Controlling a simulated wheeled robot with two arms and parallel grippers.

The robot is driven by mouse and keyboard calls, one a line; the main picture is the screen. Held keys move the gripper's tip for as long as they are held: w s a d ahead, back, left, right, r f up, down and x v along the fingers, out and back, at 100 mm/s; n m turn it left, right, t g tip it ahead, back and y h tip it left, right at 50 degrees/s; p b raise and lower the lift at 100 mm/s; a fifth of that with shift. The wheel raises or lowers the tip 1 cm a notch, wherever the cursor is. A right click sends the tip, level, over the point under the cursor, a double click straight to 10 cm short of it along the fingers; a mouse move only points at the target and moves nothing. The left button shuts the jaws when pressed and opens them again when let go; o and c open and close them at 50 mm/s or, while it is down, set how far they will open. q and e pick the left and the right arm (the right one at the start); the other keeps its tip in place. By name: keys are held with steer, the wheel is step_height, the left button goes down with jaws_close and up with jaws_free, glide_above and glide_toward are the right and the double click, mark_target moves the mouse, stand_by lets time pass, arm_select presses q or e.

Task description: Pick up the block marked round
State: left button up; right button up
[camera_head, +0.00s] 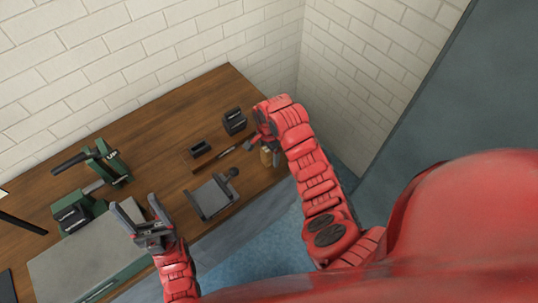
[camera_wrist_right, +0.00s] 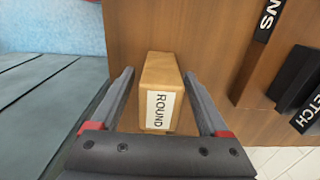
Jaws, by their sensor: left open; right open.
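The block marked round (camera_wrist_right: 161,84) is a small tan wooden block with a white "ROUND" label, standing on the wooden table. In the right wrist view it sits between the two open fingers of my right gripper (camera_wrist_right: 160,95), with gaps on both sides. In the head view the block (camera_head: 266,157) shows just below my right gripper (camera_head: 262,138) at the table's right end. My left gripper (camera_head: 142,222) is open and empty, above the left part of the table near a grey-topped box.
Dark labelled blocks (camera_head: 235,121) and (camera_wrist_right: 298,78) stand near the wall side. A dark open holder (camera_head: 200,149), a long bar (camera_head: 222,155) and a grey tool (camera_head: 212,196) lie on the table (camera_head: 150,125). A green vise (camera_head: 108,163) stands left. White brick walls enclose the back.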

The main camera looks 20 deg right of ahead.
steer(key=shift+f, duration=0.5)
jaws_close()
